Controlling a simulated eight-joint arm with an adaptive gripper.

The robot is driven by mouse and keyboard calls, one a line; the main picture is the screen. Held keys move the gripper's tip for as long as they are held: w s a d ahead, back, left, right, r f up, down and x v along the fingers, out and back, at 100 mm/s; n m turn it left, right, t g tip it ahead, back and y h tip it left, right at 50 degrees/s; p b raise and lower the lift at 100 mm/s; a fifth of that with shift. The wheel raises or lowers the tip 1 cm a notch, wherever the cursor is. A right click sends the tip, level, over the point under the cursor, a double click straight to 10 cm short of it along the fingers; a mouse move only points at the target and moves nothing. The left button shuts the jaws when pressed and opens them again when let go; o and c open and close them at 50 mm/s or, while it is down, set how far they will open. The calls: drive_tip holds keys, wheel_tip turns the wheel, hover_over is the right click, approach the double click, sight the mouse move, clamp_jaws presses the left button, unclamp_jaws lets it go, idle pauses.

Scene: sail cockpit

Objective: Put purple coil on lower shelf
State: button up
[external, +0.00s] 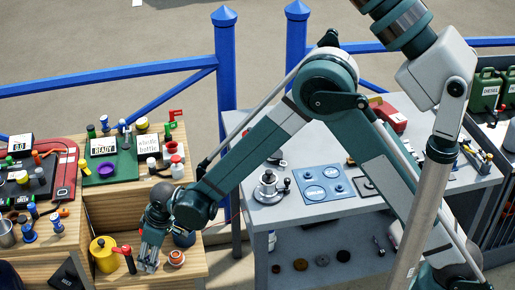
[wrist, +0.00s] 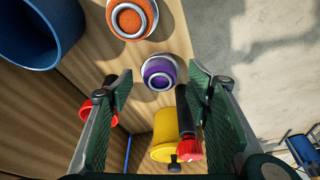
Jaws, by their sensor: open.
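In the wrist view, a purple coil (wrist: 160,72) with a pale metal rim lies on a wooden surface, between and just beyond my fingertips. My gripper (wrist: 158,88) is open, with one finger on each side of the coil and nothing gripped. In the external view my gripper (external: 149,266) points down over the low wooden ledge (external: 192,275) and seems to hide the coil. A grey lower shelf (external: 357,282) under the metal bench holds several small round items; I cannot tell whether this is the named shelf.
An orange coil (wrist: 130,20) lies close beside the purple one. A yellow pot (wrist: 166,135), a red-ended black handle (wrist: 189,148) and a red knob (wrist: 100,115) crowd the fingers. A blue container (wrist: 40,30) stands at upper left. Blue railing (external: 227,70) runs behind.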

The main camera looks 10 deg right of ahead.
drive_tip(key=p+v, duration=0.2)
drive_tip(key=v, duration=0.9)
drive_tip(key=shift+f, duration=0.1)
idle(0.5)
idle(0.4)
